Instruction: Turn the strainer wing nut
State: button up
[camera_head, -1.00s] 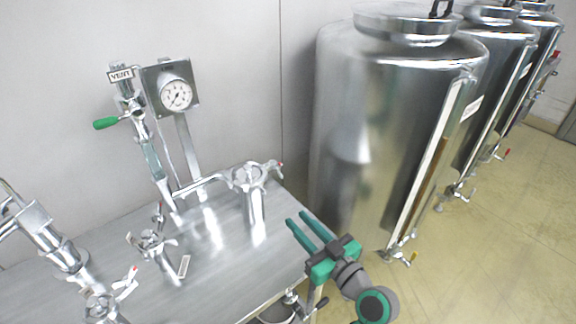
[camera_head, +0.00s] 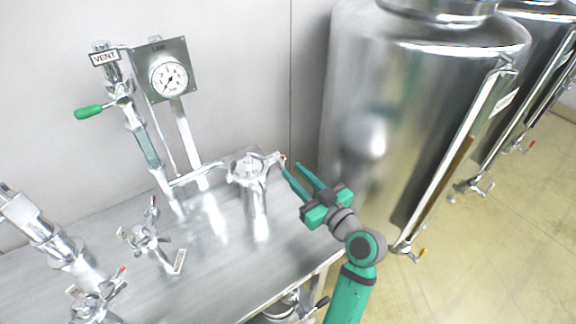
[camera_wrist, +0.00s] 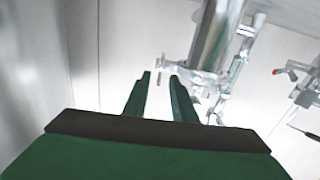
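The strainer (camera_head: 255,200) is a shiny upright metal cylinder on the steel table, with a clamp around its top.
A pressure gauge (camera_head: 168,77) and a green-handled valve (camera_head: 90,112) stand behind on the left. Other valves (camera_head: 148,240) occupy the table's left side. A large steel tank (camera_head: 405,110) stands close to my gripper's right. The table (camera_head: 225,285) is bare in front of the strainer.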

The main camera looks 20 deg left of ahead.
aim_at(286, 165)
jog(key=shift+x, duration=2.15)
grip_shut()
